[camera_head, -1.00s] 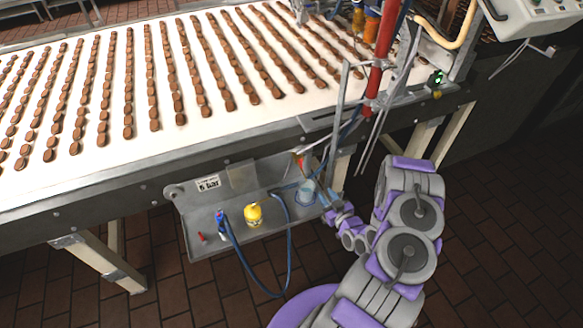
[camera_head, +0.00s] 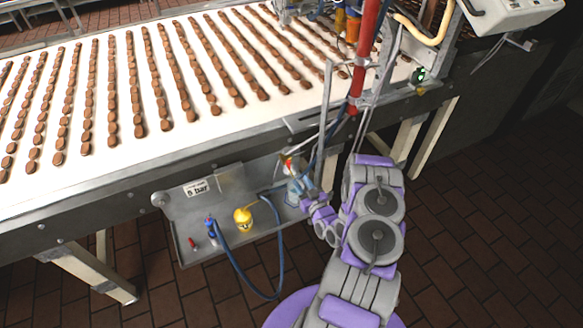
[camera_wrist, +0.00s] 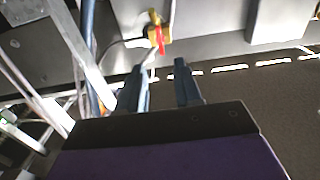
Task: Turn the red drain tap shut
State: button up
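The red drain tap (camera_wrist: 161,40) is a small red lever on a brass valve (camera_wrist: 154,20) under the conveyor, at the top middle of the wrist view. It is a small red spot in the head view (camera_head: 288,164). My gripper (camera_wrist: 160,66) is open, its two dark fingers apart with nothing between them. The red lever lies just beyond the fingertips, roughly in line with the gap; I cannot tell if they touch. In the head view my gripper (camera_head: 295,181) is just below the tap, and it partly hides a clear cup on the shelf.
Slanted metal bars (camera_wrist: 75,45) and hoses stand left of my gripper in the wrist view. A red pipe (camera_head: 365,50) rises nearby.

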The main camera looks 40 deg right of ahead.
aim_at(290, 165)
jog(key=b+x, duration=0.1)
jog(key=x, duration=0.8)
jog(key=shift+w, duration=0.25)
jog(key=shift+c, duration=0.4)
grip_shut()
